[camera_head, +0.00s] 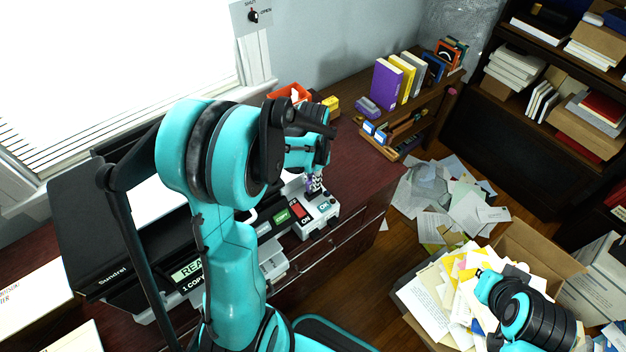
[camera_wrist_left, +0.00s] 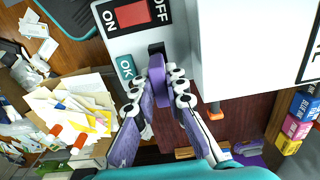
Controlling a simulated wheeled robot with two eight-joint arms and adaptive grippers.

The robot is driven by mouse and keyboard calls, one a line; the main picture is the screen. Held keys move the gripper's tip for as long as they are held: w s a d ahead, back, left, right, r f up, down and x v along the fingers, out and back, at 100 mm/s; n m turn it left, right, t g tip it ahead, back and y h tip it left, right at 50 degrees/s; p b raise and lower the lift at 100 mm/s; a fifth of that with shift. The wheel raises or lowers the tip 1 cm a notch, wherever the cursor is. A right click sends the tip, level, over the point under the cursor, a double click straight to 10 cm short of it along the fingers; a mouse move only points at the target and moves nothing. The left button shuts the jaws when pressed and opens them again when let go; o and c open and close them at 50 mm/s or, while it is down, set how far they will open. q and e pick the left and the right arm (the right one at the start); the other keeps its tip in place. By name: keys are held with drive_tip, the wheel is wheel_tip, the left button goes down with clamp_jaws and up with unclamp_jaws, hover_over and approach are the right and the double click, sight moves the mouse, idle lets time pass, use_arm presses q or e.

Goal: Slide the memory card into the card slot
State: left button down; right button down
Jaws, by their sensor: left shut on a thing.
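My left gripper (camera_head: 315,186) is over the right end of the printer's control panel (camera_head: 322,211) in the head view. In the left wrist view its two fingers (camera_wrist_left: 160,98) are shut on the purple memory card (camera_wrist_left: 156,72). The card's far end is at the dark card slot (camera_wrist_left: 156,47), beside the OK button and below the red ON/OFF switch. I cannot tell whether the card's tip is inside the slot. In the head view the card is too small and covered to make out. My right arm shows at the lower right, but its fingers do not show.
The printer stands on a dark red wooden desk (camera_head: 362,180). My left arm covers much of the printer.

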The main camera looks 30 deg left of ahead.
use_arm(q)
drive_tip(key=shift+f+b, duration=0.65)
drive_tip(key=shift+f, duration=0.2)
drive_tip(key=c, duration=1.5)
unclamp_jaws()
drive_tip(key=shift+r, duration=0.1)
wheel_tip(320, 180, up, 12)
drive_tip(key=s+d+f+n+t+b, duration=0.1)
drive_tip(key=s+d+t, duration=0.1)
drive_tip(key=s+d, duration=0.1)
drive_tip(key=s+d+n+t+b, duration=0.1)
drive_tip(key=s+d+n+t, duration=0.1)
drive_tip(key=s+d, duration=0.2)
drive_tip(key=s+d+f+n+t+b, duration=0.1)
drive_tip(key=s+d+t+b, duration=0.1)
drive_tip(key=s+d+t, duration=0.1)
drive_tip(key=shift+s+d+f+n, duration=0.3)
drive_tip(key=shift+s+d+f, duration=0.05)
drive_tip(key=shift+s, duration=0.05)
